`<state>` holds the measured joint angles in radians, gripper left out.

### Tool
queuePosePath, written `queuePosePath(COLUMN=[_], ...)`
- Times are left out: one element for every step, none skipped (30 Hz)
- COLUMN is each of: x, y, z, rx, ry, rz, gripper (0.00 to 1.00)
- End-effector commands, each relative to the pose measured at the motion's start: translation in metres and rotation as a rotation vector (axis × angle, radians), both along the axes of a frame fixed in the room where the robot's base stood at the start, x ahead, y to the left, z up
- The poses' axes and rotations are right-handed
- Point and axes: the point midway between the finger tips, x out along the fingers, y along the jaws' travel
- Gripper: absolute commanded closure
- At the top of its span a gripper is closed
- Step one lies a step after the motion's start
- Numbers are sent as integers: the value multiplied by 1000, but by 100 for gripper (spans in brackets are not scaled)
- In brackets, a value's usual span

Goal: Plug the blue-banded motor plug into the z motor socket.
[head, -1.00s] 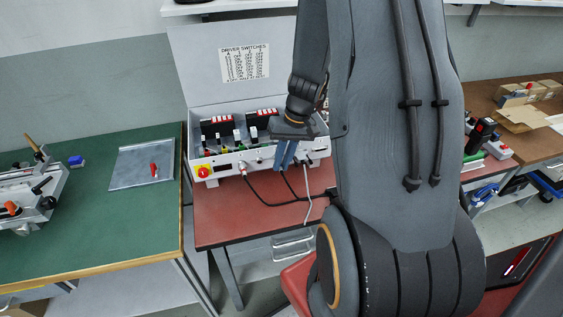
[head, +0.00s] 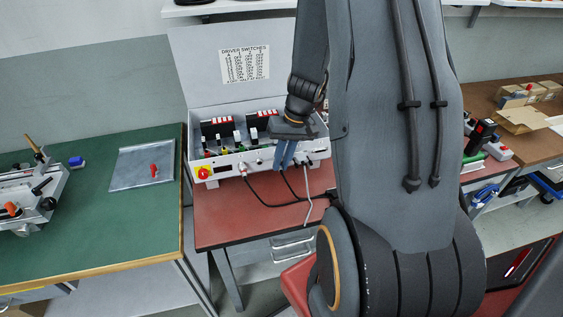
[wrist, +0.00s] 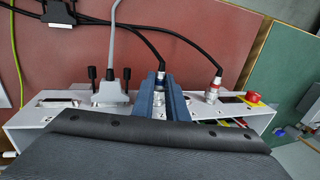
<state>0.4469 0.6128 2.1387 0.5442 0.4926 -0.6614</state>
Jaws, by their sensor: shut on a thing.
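My gripper (wrist: 162,100) is shut on the blue-banded motor plug (wrist: 160,77), with its blue fingers on both sides. Only the plug's back end and silvery body show between them, with a black cable running back over the table. The fingers reach the front of the driver box, just by the letter Z that marks the z motor socket. The socket itself is hidden, so I cannot tell how far the plug is in. In the head view my gripper (head: 286,152) is at the front of the driver box (head: 226,170), and the plug is hidden.
In the wrist view, a red-banded plug (wrist: 213,90) sits in the panel right of my gripper, near a red knob (wrist: 253,97). A grey connector (wrist: 110,92) with black screws is close on the left. Cables cross the red table (head: 230,215).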

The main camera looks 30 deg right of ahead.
Motion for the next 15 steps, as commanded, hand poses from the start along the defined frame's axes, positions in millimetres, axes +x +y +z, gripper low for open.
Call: queuePosePath(x=[1,1,1,1,2,2,2,3,3,3,4,4,4,5,5], y=[0,0,0,0,0,0,-1,-1,-1,-1,-1,-1,-1,-1,-1], z=[0,0,0,0,0,0,0,0,0,0,0,0,0,0,0], rx=[0,0,0,0,0,0,0,0,0,0,0,0,0,0,0], ry=[0,0,0,0,0,1,1,1,1,1,1,1,1,1,1], rz=[0,0,0,0,0,0,0,0,0,0,0,0,0,0,0], gripper=[100,100,100,100,100,100,100,100,100,100,100,100,100,100,100])
